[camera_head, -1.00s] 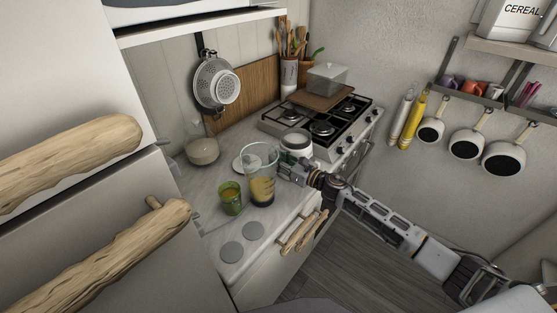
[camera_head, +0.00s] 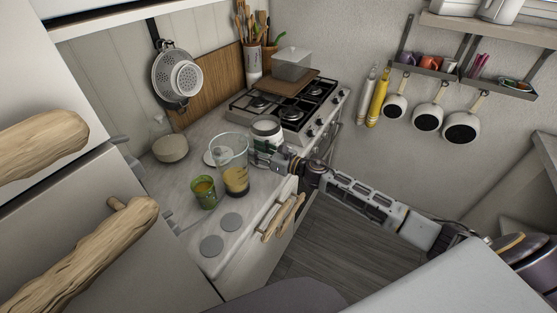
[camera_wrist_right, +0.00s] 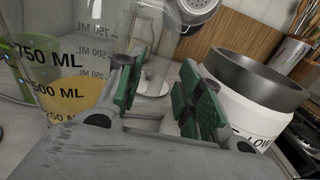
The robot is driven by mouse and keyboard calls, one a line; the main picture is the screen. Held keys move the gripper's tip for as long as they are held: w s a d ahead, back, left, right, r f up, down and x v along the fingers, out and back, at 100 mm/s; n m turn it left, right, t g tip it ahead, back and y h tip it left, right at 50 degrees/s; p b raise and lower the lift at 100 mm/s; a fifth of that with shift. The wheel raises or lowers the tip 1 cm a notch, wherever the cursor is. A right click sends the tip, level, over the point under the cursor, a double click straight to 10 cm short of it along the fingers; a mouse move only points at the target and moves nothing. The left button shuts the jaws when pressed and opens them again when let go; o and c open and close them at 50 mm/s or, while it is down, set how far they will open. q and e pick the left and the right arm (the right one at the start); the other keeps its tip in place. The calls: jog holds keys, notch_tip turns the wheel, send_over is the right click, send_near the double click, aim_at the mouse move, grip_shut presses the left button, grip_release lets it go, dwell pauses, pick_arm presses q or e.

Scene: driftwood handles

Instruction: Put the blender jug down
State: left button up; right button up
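The blender jug (camera_head: 233,166) is clear, with volume marks and a yellow-orange layer low inside. It stands upright on the counter (camera_head: 185,182) in the head view. My right gripper (camera_head: 256,158) is at the jug's right side, between it and a white jar. In the right wrist view, the green-padded fingers (camera_wrist_right: 157,96) are apart with a gap between them. The jug (camera_wrist_right: 60,72) is at the left there, partly behind the left finger. I cannot tell whether that finger touches it. My left gripper is not in view.
The white jar with a dark rim (camera_wrist_right: 255,90) is close by the right finger. A green glass (camera_head: 204,193) stands left of the jug, a bowl (camera_head: 171,149) behind. The stove (camera_head: 295,105) is beyond.

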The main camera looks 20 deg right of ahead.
jog(key=b+v, duration=0.2)
jog(key=v, duration=0.7)
dwell(0.6)
jog(key=shift+m, duration=0.3)
dwell(0.5)
